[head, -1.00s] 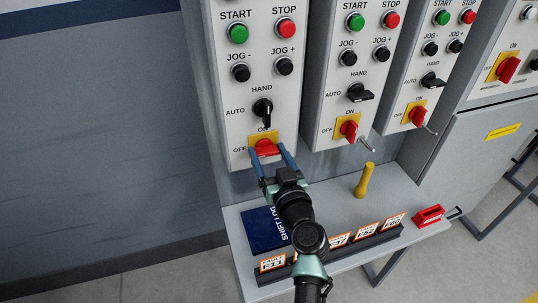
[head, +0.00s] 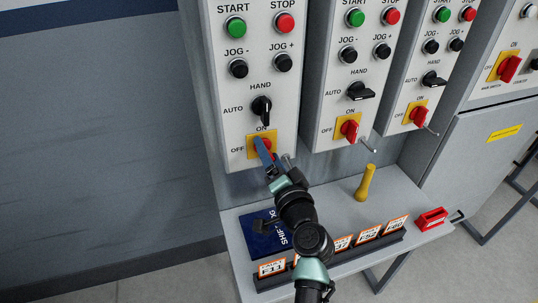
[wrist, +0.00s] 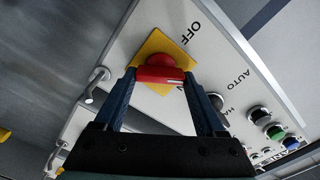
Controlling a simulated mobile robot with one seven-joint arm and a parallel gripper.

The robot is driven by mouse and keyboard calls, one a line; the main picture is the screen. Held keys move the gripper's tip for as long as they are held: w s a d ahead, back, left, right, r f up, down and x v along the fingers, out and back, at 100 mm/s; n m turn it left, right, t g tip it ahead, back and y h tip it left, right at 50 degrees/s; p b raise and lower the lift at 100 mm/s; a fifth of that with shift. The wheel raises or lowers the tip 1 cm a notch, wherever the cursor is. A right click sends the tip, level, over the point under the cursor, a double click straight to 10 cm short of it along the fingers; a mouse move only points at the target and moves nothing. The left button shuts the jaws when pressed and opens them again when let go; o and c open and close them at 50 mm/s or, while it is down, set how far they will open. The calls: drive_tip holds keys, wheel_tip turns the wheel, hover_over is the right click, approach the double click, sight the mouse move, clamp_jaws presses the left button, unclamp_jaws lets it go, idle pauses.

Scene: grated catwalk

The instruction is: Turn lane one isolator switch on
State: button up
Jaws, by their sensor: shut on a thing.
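The leftmost panel (head: 222,100) carries a red isolator switch (head: 266,145) on a yellow plate, with ON above and OFF at its left. No lane number is readable. My gripper (head: 267,155) is at this switch, rolled over, and a blue finger covers part of the red handle in the head view. In the wrist view my gripper (wrist: 160,80) is shut on the red handle (wrist: 160,74), with one finger at each end. The handle lies at a slant to the yellow plate (wrist: 156,43), between the OFF and ON directions.
Two similar panels stand to the right, with red isolators (head: 349,130) (head: 418,115). Above the gripped switch is a black HAND/AUTO selector (head: 262,107). The shelf below holds a blue log (head: 262,238), a tag rack, a yellow handle (head: 365,183) and a red holder (head: 431,217).

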drive_tip(key=m+p, duration=0.1)
drive_tip(key=m, duration=0.5)
drive_tip(key=shift+f+m, duration=0.15)
drive_tip(key=shift+m, duration=0.15)
idle(0.5)
drive_tip(key=o, duration=1.3)
drive_tip(key=b+v, duration=0.1)
drive_tip(key=v, duration=1.2)
drive_tip(key=shift+d, duration=0.1)
